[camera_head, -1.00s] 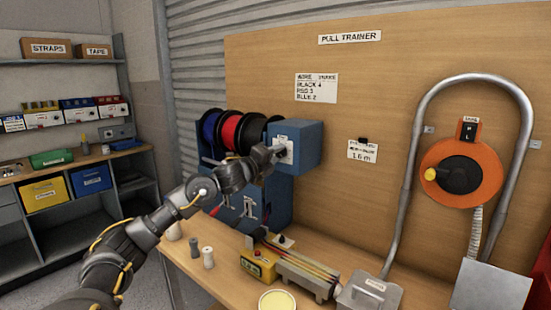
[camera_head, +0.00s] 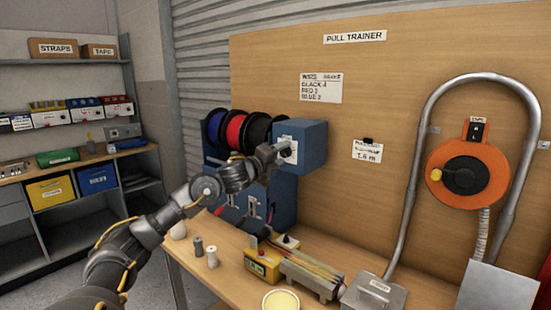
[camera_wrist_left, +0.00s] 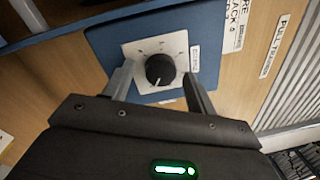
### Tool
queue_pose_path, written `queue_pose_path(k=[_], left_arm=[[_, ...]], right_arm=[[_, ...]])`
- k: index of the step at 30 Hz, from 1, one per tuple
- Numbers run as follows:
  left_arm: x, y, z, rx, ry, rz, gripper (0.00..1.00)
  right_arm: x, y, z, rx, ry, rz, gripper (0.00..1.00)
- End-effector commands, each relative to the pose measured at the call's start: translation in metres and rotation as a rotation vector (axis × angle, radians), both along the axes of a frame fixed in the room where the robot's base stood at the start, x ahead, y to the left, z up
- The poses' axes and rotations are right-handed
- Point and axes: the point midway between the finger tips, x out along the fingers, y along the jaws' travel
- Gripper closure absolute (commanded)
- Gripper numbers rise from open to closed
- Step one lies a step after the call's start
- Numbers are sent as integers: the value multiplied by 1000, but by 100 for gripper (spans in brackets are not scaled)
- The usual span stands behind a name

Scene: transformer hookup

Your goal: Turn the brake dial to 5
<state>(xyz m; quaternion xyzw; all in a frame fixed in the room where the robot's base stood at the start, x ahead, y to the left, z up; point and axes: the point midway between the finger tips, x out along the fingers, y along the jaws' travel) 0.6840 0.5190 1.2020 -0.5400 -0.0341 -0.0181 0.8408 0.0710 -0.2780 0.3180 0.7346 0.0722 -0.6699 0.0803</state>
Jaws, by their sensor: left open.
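The brake dial is a black round knob (camera_wrist_left: 160,69) on a white plate (camera_wrist_left: 140,50) with small marks around it. The plate sits on the face of a blue box (camera_head: 314,147) beside the cable reels. In the left wrist view the box also shows (camera_wrist_left: 103,42). My left gripper (camera_wrist_left: 158,74) is open, with one finger on each side of the knob. I cannot tell whether the fingers touch it. In the head view my left gripper (camera_head: 278,150) is at the plate and partly hides it. The dial's exact setting is too small to read.
Blue, red and black reels (camera_head: 235,131) stand left of the box. The bench (camera_head: 225,272) below holds grey spools (camera_head: 212,256), a yellow block (camera_head: 262,263) and a cable bundle (camera_head: 312,270). An orange reel (camera_head: 468,175) and a bent pipe (camera_head: 420,160) are at the right.

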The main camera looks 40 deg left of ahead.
Motion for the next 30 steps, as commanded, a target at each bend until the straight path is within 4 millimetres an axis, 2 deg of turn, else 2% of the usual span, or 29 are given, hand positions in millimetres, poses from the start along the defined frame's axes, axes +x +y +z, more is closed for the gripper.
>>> queue_pose_path(k=[5,8,11,15,21,30], left_arm=[[-23,1,-6,5,1,1,43],[-45,1,-10,8,3,2,43],[-66,1,-12,9,5,3,43],[-87,1,-13,7,4,4,43],[-102,0,-11,3,2,2,43],[-106,-1,-8,0,0,-1,43]], right_arm=[[1,5,-11,4,0,-3,64],[2,3,-20,1,-1,-3,64],[5,-5,-29,-9,-5,0,64],[12,-26,-37,-36,-16,7,64],[13,-43,-44,-59,-11,10,64],[15,-39,-44,-53,-15,9,64]])
